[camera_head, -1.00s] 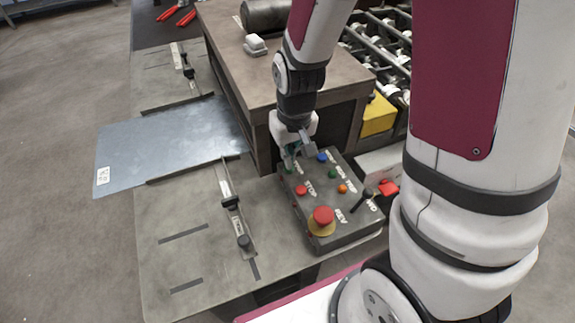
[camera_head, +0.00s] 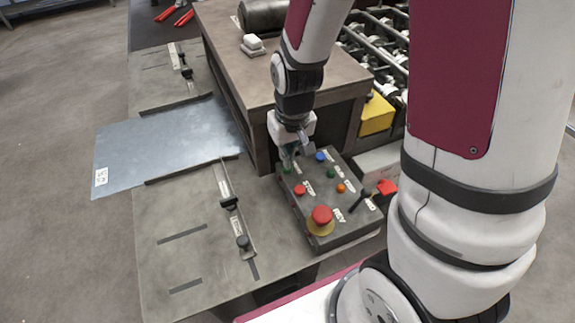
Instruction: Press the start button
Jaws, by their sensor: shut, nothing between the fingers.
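The dark control box (camera_head: 350,232) sits on the grey table. A big red mushroom button (camera_head: 321,214) on a yellow base is at its front. A smaller red button (camera_head: 299,190) labelled STOP, a blue button (camera_head: 320,156), a green button (camera_head: 331,173) and an orange button (camera_head: 340,188) are on its top. My gripper (camera_head: 289,163) points down at the box's far left corner, where another green button (camera_head: 287,170) partly shows under the fingertips. The gripper is shut and empty. I cannot tell whether the tips touch that button.
A flat metal sheet (camera_head: 165,143) lies on the table (camera_head: 185,220) to the left. A guide rail with a dark clamp (camera_head: 231,203) stands left of the box. A wooden cabinet (camera_head: 335,98) rises just behind my gripper. A lever with a red knob (camera_head: 386,187) is at the box's right.

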